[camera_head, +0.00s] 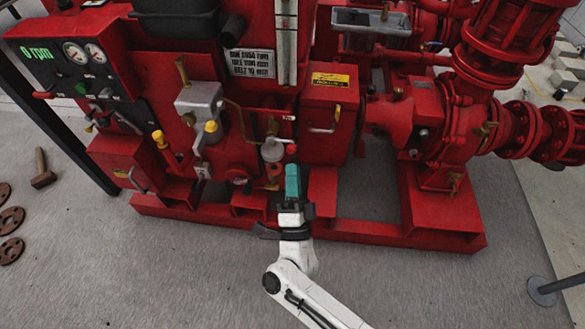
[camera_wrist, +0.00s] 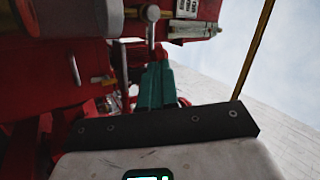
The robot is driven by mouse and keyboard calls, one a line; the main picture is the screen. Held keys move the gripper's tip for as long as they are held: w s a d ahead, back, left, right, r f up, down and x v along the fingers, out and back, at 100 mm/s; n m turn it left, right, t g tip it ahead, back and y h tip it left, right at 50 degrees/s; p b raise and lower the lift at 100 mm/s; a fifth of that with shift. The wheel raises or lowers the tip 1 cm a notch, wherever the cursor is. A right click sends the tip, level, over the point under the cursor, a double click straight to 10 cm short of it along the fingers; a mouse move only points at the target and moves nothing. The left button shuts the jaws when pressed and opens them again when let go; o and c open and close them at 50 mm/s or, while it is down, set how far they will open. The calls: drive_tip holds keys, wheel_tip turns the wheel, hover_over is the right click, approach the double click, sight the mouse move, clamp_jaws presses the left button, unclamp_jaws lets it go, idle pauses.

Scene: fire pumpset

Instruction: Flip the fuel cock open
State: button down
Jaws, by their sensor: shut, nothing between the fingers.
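My gripper (camera_head: 292,170) has teal fingers, closed together and empty, in front of the lower middle of the red pumpset (camera_head: 325,105). In the wrist view the fingers (camera_wrist: 156,75) point up the picture. A grey rod with a rounded end (camera_wrist: 150,14) shows just beyond their tips; I cannot tell whether they touch it. In the head view a grey bowl-shaped fitting (camera_head: 272,151) is just left of the fingertips, and a small red piece (camera_head: 291,150) is right at them. Which part is the fuel cock, and its position, is not clear.
A red box with a handle (camera_head: 328,115) is right of the fitting. The gauge panel (camera_head: 75,55) is at the upper left. The red base frame (camera_head: 400,235) runs along the floor below my gripper. A hammer (camera_head: 42,170) and flanges lie at the left. The front floor is clear.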

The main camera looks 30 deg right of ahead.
drive_tip(key=shift+x, duration=0.9)
